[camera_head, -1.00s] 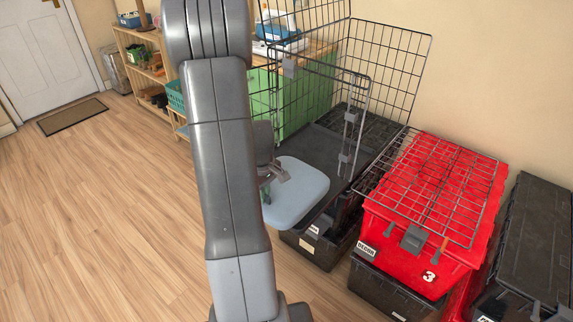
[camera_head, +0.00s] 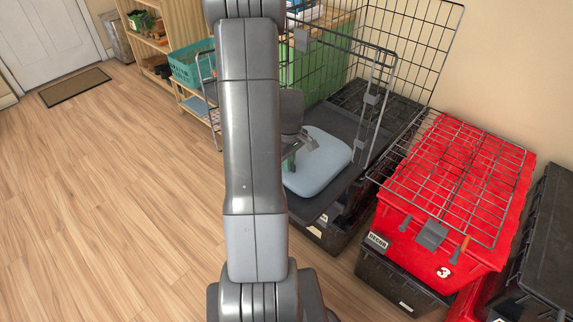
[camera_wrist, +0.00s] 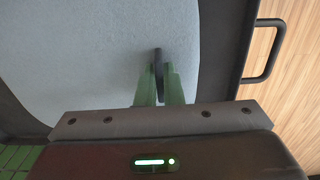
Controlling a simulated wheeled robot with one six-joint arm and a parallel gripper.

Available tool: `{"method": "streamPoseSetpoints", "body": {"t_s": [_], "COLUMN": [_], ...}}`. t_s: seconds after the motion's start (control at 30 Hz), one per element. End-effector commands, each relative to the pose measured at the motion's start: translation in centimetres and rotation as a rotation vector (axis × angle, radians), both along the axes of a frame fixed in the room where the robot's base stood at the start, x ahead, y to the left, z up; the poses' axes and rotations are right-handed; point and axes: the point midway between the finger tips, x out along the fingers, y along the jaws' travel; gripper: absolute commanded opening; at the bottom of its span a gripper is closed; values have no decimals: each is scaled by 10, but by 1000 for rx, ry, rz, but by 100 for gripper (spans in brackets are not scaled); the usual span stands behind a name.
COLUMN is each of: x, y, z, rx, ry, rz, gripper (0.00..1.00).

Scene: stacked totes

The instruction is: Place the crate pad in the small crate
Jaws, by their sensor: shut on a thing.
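The crate pad (camera_head: 325,168) is a light blue, rounded flat cushion. My gripper (camera_head: 303,146) is at its left side in the head view, shut on a small dark tab of the pad between green fingers (camera_wrist: 160,88). In the wrist view the pad (camera_wrist: 80,50) fills the upper left. The small crate (camera_head: 408,47) is a black wire cage with a dark tray floor. The pad is over the front part of this floor, inside the tray's edge (camera_wrist: 228,50). I cannot tell whether it touches the floor. My arm hides part of the crate's left side.
The crate stands on a black tote, with a wire panel standing up near the pad. To the right, a red tote (camera_head: 400,232) carries a wire panel (camera_head: 460,170). A black tote (camera_head: 548,235) is at far right. A teal basket (camera_head: 190,66) is behind left.

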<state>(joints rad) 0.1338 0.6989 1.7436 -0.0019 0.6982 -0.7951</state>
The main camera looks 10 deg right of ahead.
Motion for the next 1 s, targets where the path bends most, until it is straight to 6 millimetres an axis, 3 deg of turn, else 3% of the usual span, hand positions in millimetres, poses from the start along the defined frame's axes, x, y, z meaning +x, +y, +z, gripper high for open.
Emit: {"method": "streamPoseSetpoints", "body": {"t_s": [0.33,0.4,0.47,0.8,1.0], "x": [0,0,0,0,1], "y": [0,0,0,0,0], "z": [-3,-2,-2,1,31], "rx": [-1,0,0,0,-1], "ry": [-2,-1,-1,-1,-7], "rz": [0,0,0,0,0], "gripper": [0,19,29,29,29]}}
